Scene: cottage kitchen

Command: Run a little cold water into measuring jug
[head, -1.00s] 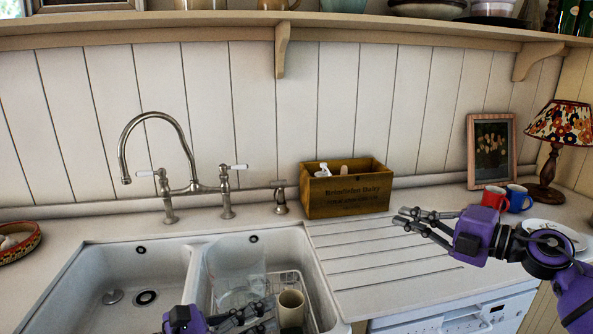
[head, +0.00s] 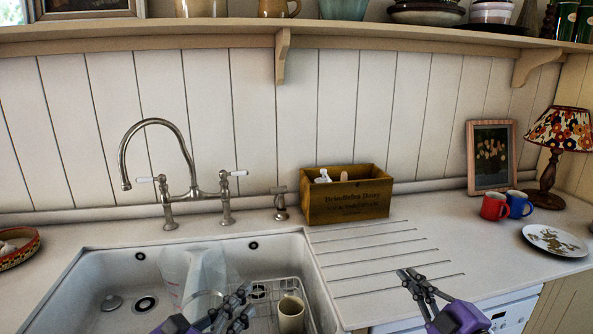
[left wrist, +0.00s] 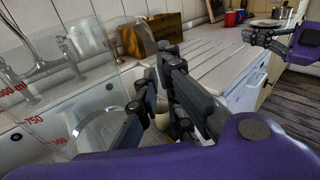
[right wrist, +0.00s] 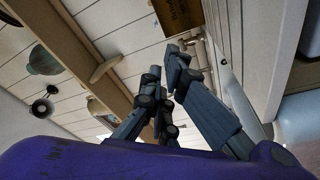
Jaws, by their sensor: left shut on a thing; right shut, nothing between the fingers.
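The clear measuring jug (head: 205,272) is above the sink, in front of the divider between the two basins. Its red markings show in the left wrist view (left wrist: 62,115). My left gripper (head: 238,302) is shut on the jug's handle, on the jug's right side. The jug looks upright and empty. The tap (head: 170,128) has a curved spout ending over the left basin, left of the jug. It has two white-handled levers, left (head: 146,179) and right (head: 238,173). No water is seen running. My right gripper (head: 418,282) is shut and empty over the counter's front.
The right basin holds a wire rack (head: 272,288) and a beige cup (head: 291,314). A wooden box (head: 346,200) stands behind the grooved drainer. Red (head: 494,207) and blue (head: 518,205) mugs and a plate (head: 555,240) are at the right. The left basin (head: 110,285) is mostly clear.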

